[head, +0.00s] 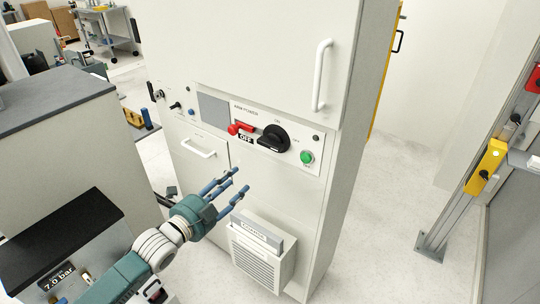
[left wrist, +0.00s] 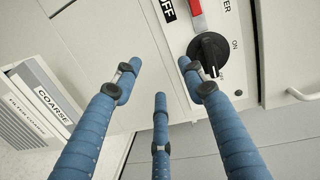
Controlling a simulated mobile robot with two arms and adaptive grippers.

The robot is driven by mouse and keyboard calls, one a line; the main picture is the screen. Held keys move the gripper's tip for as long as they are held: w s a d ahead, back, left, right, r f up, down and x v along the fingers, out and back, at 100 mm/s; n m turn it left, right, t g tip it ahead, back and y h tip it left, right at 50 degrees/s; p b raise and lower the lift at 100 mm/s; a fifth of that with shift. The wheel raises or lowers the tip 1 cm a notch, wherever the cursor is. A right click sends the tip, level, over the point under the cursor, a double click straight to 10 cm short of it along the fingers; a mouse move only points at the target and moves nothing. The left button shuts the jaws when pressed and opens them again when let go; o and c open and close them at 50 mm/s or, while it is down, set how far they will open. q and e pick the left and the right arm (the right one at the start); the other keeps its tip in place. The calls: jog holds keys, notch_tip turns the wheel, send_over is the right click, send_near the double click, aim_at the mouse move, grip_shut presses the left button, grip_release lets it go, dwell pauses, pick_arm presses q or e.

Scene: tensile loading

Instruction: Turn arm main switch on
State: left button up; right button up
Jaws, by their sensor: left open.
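The black rotary switch (head: 273,139) sits on the ARM POWER panel of a tall white cabinet. Its grip lies roughly sideways, not toward the ON mark above it. In the left wrist view the switch (left wrist: 209,52) shows a white line on its grip, and ON is printed beside it. My right gripper is out of view.
A green button (head: 307,157) is right of the switch. A white vertical door handle (head: 321,75) stands above it. A vent box marked COARSE (head: 262,252) juts out below the panel. A grey-topped counter (head: 45,98) is at left.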

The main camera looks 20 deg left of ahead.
aim_at(267, 147)
pick_arm(q)
jog(key=d+r+m+h, duration=0.2)
jog(key=d+r+m, duration=0.15)
jog(key=r, duration=0.35)
jog(key=shift+n+t, duration=0.4)
jog(key=shift+n, duration=0.05)
jog(key=p+x, duration=0.1)
jog(key=x, duration=0.7)
jog(key=shift+w+d+p, duration=0.2)
jog(key=shift+w+p, duration=0.15)
jog(key=shift+w+d+f, duration=0.15)
jog(key=shift+w+d, duration=0.05)
jog(key=shift+w, duration=0.35)
grip_shut()
